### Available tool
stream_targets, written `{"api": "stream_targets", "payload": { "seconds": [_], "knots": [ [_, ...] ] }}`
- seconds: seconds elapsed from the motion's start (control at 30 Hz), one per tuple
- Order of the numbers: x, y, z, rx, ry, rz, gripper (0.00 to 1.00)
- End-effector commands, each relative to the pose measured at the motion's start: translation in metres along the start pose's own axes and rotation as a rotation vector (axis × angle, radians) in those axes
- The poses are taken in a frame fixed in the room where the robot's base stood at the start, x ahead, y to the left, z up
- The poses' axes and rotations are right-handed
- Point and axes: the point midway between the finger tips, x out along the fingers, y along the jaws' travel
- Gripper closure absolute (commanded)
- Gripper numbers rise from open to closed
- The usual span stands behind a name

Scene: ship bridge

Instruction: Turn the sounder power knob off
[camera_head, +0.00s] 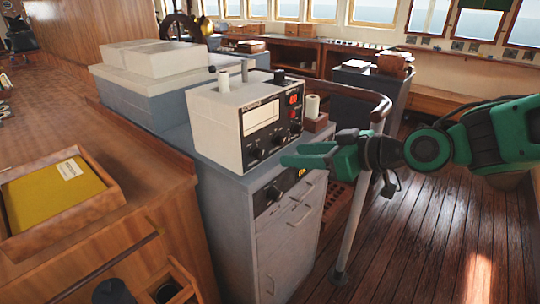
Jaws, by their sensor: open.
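The sounder (222,123) is a pale box with a black front panel, a white display and several dark knobs. It stands on a grey cabinet. One front knob (257,153) is at the panel's lower left, close to my gripper's tips. Another knob (278,139) is to its right. The labels are too small to read, so I cannot tell which knob is the power knob or how it is set. My green gripper (292,155) is open and empty, reaching in from the right in front of the panel's lower part. I see no clear contact.
The grey cabinet (286,238) has drawers and a lower black panel with a knob (273,192). A curved rail on a pale post (355,220) stands right of it. A yellow folder (55,193) lies in a wooden tray at left. The plank floor at right is clear.

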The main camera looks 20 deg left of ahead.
Motion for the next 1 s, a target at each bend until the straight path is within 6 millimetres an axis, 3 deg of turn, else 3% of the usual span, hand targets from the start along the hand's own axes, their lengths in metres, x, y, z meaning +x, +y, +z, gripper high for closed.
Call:
{"api": "stream_targets", "payload": {
  "seconds": [0.6,1.0],
  "knots": [
    [0.09,0.0,0.0,0.0,0.002,-0.001,0.59],
    [0.105,0.001,-0.001,-0.001,0.003,0.002,0.59]
  ]
}}
